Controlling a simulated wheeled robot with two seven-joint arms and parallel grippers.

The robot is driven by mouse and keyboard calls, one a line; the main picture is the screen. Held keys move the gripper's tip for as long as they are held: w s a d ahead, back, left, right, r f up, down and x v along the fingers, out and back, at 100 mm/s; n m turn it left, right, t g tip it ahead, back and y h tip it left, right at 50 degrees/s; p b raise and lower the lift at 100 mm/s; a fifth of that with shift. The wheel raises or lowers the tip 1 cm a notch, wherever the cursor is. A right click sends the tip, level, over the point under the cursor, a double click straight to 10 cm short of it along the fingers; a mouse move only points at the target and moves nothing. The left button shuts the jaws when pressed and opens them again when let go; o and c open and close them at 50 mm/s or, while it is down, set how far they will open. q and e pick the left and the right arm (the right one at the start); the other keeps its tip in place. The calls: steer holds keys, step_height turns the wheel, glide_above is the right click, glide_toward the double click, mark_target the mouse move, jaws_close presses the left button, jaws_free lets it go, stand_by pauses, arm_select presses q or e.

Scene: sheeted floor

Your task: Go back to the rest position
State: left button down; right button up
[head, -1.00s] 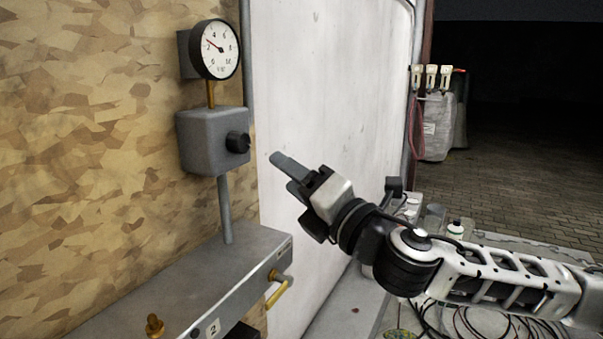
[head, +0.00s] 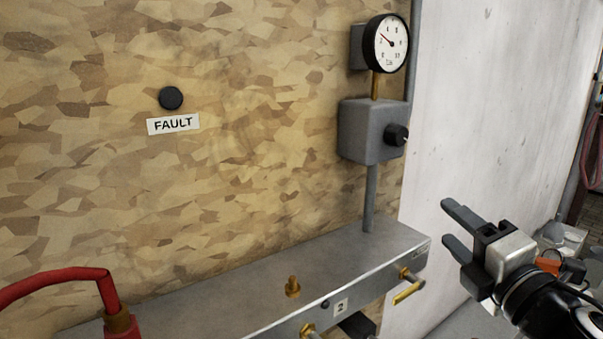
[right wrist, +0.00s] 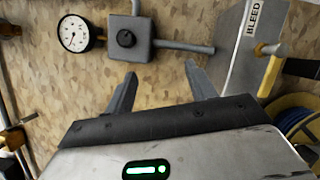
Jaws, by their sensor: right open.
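My right gripper (head: 451,229) is at the right of the head view, in front of the white panel, with its two grey fingers apart and nothing between them. In the right wrist view its fingers (right wrist: 160,92) are spread and empty, pointing at the grey box with a black knob (right wrist: 126,39). That grey box (head: 366,130) and the round gauge (head: 386,43) above it are on the wall, left of and above the gripper in the head view. The gripper is apart from them. My left gripper is not in view.
A grey metal ledge (head: 237,286) with brass fittings and a "2" label runs below the gauge. A red hose (head: 58,283) rises at the lower left. A FAULT label (head: 173,124) sits under a dark round lamp (head: 171,98). The right wrist view shows a BLEED label (right wrist: 253,18) and a yellow reel (right wrist: 300,116).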

step_height(320, 180, down, 14)
steer(key=s+a+m+g, duration=0.1)
steer(key=m+g, duration=0.2)
steer(key=m, duration=0.4)
steer(key=s+a+f+m+g, duration=0.2)
steer(key=s+a+f+m, duration=0.2)
steer(key=s+f+m, duration=0.3)
steer(key=s+a+f+m+g, duration=0.3)
steer(key=s+a+f+m, duration=0.2)
steer(key=f, duration=1.1)
steer(key=s+m, duration=0.2)
steer(key=s, duration=0.1)
steer(key=shift+s+a+f+g+h, duration=0.15)
steer(key=shift+s+f+g+h, duration=0.05)
steer(key=shift+s+g+h, duration=0.15)
